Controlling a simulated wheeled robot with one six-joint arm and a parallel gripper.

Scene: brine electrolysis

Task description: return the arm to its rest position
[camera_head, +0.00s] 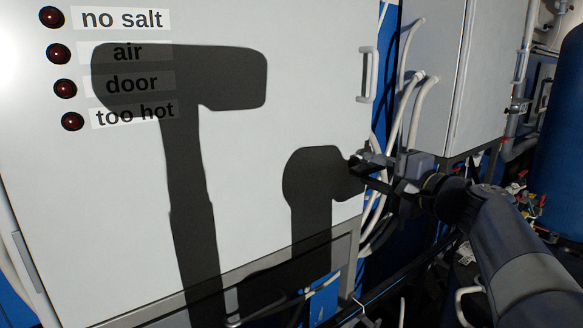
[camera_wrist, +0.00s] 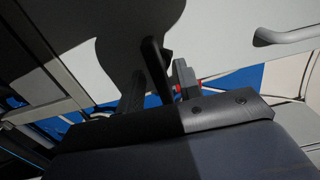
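My gripper (camera_head: 357,168) is in front of the right edge of a large white cabinet door, below its handle. Its two dark fingers look parted, with nothing visible between them. The wrist view also shows my gripper (camera_wrist: 145,70), with the pale door and a dark shadow behind it. My arm reaches in from the lower right of the head view. I cannot tell from these frames how far the fingertips are from the door.
The white door (camera_head: 320,100) looks shut and has a bar handle (camera_head: 368,75), also visible in the wrist view (camera_wrist: 285,36). Several dark red lamps (camera_head: 55,18) with labels line its upper left. White hoses, a grey cabinet (camera_head: 430,80) and a blue tank (camera_head: 562,140) stand right.

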